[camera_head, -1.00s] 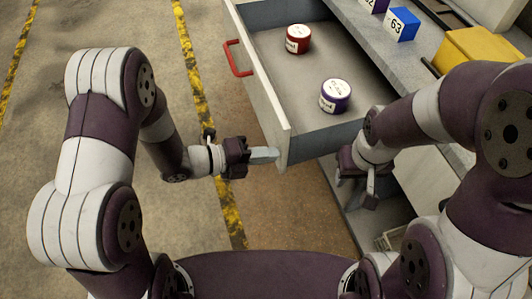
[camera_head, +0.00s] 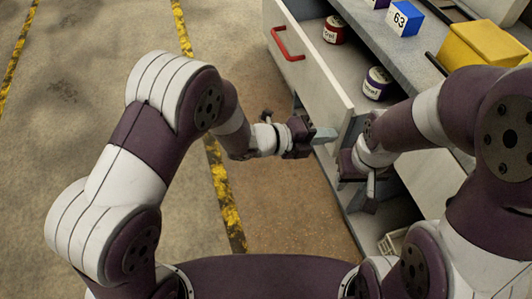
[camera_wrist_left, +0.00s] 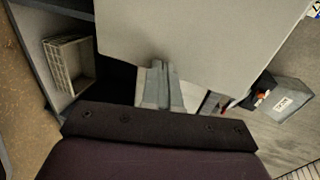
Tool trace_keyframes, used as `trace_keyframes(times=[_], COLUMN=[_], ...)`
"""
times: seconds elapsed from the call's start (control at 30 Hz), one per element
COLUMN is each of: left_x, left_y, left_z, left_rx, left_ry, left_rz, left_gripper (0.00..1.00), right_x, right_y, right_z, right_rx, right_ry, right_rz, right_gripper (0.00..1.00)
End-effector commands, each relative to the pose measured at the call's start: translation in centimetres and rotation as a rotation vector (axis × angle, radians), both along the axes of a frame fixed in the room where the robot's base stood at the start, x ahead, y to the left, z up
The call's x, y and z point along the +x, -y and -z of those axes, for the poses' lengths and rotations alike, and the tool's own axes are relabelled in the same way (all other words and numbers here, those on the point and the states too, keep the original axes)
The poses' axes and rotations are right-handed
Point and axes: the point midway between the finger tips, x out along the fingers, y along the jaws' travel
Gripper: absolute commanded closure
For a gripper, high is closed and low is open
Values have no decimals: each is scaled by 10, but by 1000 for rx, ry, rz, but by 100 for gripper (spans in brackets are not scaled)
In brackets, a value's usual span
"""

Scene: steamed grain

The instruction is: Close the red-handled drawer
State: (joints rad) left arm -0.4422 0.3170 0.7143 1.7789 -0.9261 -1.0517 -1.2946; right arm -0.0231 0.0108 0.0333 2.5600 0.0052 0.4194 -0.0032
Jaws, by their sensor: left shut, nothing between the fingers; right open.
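The drawer (camera_head: 322,75) with the red handle (camera_head: 287,44) is partly open, its white front facing left in the head view. A red jar (camera_head: 335,30) and a purple jar (camera_head: 377,84) stand inside it. My left gripper (camera_head: 326,135) is shut and empty, its fingertips at the near lower corner of the drawer front. In the left wrist view its fingers (camera_wrist_left: 158,86) meet the edge of the light drawer front (camera_wrist_left: 200,40); exact contact is hard to tell. My right gripper (camera_head: 362,190) is open below the drawer's near side, partly hidden by its own arm.
The grey counter (camera_head: 405,50) above the drawer holds a blue block marked 63 (camera_head: 404,18) and a yellow box (camera_head: 480,52). A white basket (camera_head: 393,241) sits in the cabinet below. The floor (camera_head: 80,90) to the left is clear.

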Motion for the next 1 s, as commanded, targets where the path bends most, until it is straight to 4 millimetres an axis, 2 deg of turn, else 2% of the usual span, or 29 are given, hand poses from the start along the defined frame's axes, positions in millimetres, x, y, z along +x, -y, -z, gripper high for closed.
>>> trace_keyframes(times=[0.03, 0.2, 0.5, 0.7, 1.0], left_x=[3, 18, 37, 44, 47], left_y=[14, 57, 114, 135, 145], left_z=[3, 3, 1, 1, 0], left_rx=[-2, -2, 0, 0, 0], left_ry=[3, 2, 2, -1, 1], left_rz=[5, 3, 2, 0, 0], left_gripper=[100, 100, 100, 100, 100], right_x=[0, 0, 0, 0, 0], right_y=[0, 0, 0, 0, 0], right_z=[7, 16, 24, 26, 27], right_rx=[0, 0, 0, 0, 0], right_ry=[0, 0, 0, 0, 0], right_rz=[0, 0, 0, 0, 0], right_gripper=[56, 56, 56, 56, 56])
